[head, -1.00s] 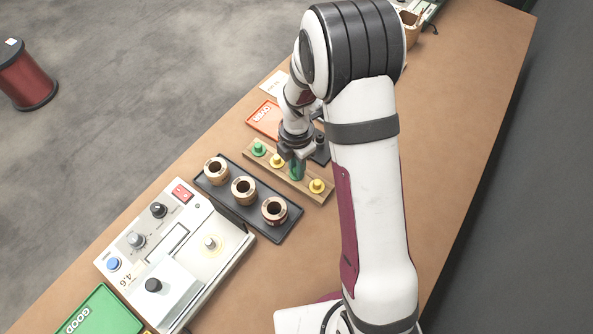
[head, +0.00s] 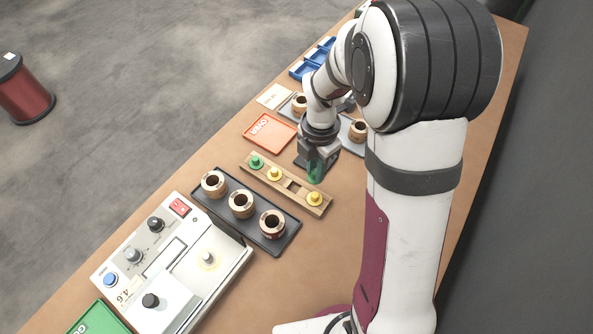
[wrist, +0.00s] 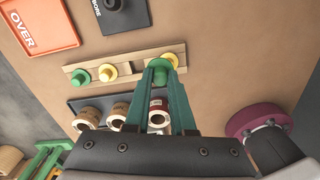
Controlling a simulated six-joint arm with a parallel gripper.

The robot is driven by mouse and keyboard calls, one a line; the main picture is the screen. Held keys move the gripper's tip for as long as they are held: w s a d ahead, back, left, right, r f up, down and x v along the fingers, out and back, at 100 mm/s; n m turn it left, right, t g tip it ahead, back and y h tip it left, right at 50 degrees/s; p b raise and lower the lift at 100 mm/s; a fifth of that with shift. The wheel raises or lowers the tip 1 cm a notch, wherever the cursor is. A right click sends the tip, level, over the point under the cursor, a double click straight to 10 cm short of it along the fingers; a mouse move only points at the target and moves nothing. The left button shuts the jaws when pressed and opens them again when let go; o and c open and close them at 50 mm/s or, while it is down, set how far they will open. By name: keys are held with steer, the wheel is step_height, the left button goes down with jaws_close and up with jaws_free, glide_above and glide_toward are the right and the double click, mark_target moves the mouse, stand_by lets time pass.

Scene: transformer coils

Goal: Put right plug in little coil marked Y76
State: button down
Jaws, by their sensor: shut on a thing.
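My gripper (head: 316,176) is shut on a green plug (wrist: 160,66), held above the right part of the wooden plug rack (head: 262,177). The gripper's fingers are also green. The rack holds a green plug (head: 256,162), a yellow plug (head: 274,174) and another yellow plug (head: 315,198), with an empty slot before the last. Three small open coils stand upright in a dark tray (head: 222,214): left coil (head: 213,191), middle coil (head: 241,212) and right coil (head: 272,232). They also show in the wrist view, including a red-wound one (wrist: 158,106). I cannot read Y76 on any.
A test device (head: 170,265) with knobs stands at front left, by a green tray (head: 98,318). An orange OVER tray (head: 269,134), a white card (head: 274,96), blue bins (head: 310,65) and two more coils, one at the right (head: 358,131), lie behind.

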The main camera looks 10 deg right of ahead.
steer(key=s+d+r, duration=0.3)
steer(key=d+r, duration=0.1)
steer(key=d, duration=0.2)
steer(key=w+d+f+m, duration=0.2)
steer(key=w+d, duration=0.3)
steer(key=w, duration=0.4)
steer(key=w+d+f+m, duration=0.3)
steer(key=w+d+m, duration=0.1)
steer(key=w, duration=0.5)
steer(key=shift+w+d+f, duration=0.35)
steer(key=shift+d, duration=0.25)
steer(key=shift+f, duration=0.2)
steer(key=shift+f, duration=0.55)
steer(key=c, duration=0.7)
jaws_free()
steer(key=shift+f, duration=0.1)
steer(key=shift+o, duration=0.4)
